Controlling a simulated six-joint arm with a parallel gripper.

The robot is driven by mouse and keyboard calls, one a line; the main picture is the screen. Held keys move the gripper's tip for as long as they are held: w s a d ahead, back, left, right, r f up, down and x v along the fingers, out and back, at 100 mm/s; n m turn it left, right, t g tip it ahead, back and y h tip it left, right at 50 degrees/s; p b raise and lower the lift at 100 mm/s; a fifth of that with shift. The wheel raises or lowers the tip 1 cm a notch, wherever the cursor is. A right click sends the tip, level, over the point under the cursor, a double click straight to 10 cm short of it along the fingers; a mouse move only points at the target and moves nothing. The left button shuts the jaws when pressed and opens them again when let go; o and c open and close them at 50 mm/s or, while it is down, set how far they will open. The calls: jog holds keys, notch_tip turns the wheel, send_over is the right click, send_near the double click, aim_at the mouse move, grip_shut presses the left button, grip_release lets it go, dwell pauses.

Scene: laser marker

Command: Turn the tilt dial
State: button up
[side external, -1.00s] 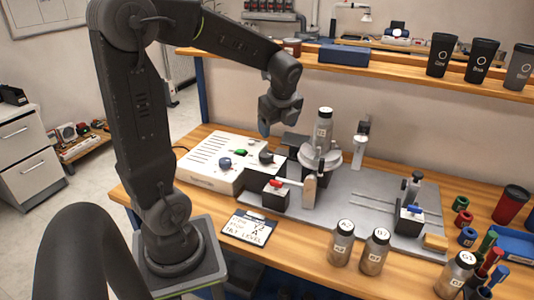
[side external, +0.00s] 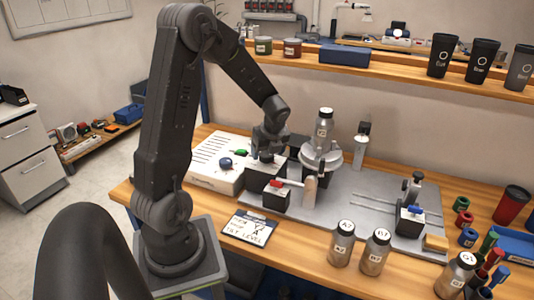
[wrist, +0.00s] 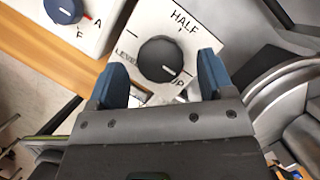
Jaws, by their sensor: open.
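The tilt dial (wrist: 157,58) is a round black knob on a white panel (wrist: 195,45) marked HALF, LEVEL and UP. Its white pointer aims at the lower right, near UP. In the wrist view my gripper (wrist: 162,78) is open, its blue fingertips on either side of the dial with gaps left and right. I cannot tell whether the tips are down at the dial's height. In the side view my gripper (side external: 268,155) is low beside the tilting fixture and hides the dial. A card (side external: 249,229) on the bench ends with TILT LEVEL.
A blue dial (wrist: 64,9) with a red mark near A sits on the white control box (side external: 205,178). A labelled bottle (side external: 323,127) stands on the fixture's round platform (side external: 320,160), right of my gripper. A red-handled clamp (side external: 283,184) is in front. Several bottles stand at the bench front.

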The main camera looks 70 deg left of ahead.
jog(key=shift+a+f, duration=0.25)
jog(key=shift+f, duration=0.4)
jog(key=shift+c, duration=0.3)
jog(key=c, duration=0.8)
jog(key=shift+c, duration=0.2)
